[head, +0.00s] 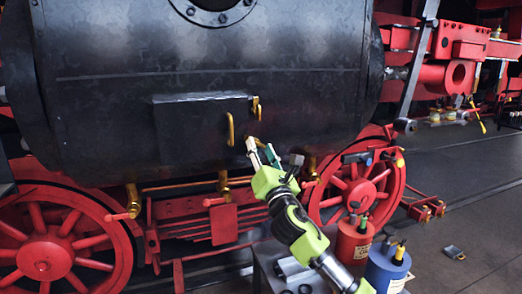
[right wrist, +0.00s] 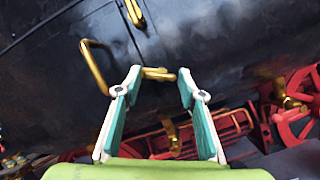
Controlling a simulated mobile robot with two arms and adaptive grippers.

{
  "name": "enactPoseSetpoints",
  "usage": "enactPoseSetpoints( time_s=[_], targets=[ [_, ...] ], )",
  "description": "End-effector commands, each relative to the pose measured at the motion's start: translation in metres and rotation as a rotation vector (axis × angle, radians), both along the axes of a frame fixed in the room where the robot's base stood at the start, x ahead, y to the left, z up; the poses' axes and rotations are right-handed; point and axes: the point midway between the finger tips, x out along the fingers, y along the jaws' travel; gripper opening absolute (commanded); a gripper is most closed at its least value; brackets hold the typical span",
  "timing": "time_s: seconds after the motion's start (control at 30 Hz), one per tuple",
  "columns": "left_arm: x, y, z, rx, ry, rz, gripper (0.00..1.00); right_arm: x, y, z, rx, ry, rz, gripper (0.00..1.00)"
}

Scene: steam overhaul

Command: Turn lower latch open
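The lower latch (right wrist: 158,74) is a small brass piece on the black boiler side. In the right wrist view it lies roughly level, between and just beyond my fingertips. It also shows in the head view (head: 251,145), partly beside my fingers. My right gripper (right wrist: 158,80) is open, its green and white fingers spread on either side of the latch. I cannot tell whether a finger touches it. The upper latch (head: 256,106) stands upright at the right edge of the black hatch door (head: 190,125). The brass door handle (head: 230,129) is left of my gripper. My left gripper is not in view.
Red wheels (head: 52,254) and brass valves (head: 133,200) sit below the boiler. A red canister (head: 352,243) and a blue canister (head: 386,272) stand close to my right arm.

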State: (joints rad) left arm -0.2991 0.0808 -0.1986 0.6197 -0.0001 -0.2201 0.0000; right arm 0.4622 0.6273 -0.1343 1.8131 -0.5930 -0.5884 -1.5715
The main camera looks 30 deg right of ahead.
Motion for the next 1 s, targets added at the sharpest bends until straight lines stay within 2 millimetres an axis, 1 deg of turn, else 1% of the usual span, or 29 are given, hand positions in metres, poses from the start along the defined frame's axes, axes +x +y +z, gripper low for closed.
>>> enactPoseSetpoints(
  time_s=[0.03, 0.07, 0.1, 0.37, 0.57, 0.77, 1.0],
  targets=[
    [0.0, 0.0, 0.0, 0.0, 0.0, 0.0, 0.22, 0.0, 0.0, 0.0, 0.0, 0.0, 0.0, 0.19],
    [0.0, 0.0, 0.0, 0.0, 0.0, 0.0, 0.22, 0.0, 0.0, 0.0, 0.0, 0.0, 0.0, 0.11],
    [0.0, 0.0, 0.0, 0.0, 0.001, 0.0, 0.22, 0.0, 0.0, 0.0, 0.0, 0.0, 0.0, 0.09],
    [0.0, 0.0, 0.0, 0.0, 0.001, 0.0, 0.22, 0.0, 0.0, 0.0, 0.015, -0.003, 0.0, 0.09],
    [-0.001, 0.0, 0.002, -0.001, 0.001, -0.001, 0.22, 0.0, 0.001, 0.001, 0.084, -0.02, 0.001, 0.09],
    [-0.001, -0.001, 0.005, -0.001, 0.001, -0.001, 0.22, 0.001, 0.003, 0.001, 0.225, -0.053, 0.001, 0.09],
    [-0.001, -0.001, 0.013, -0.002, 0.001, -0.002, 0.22, 0.001, 0.004, 0.003, 0.444, -0.106, 0.001, 0.09]
  ],
)
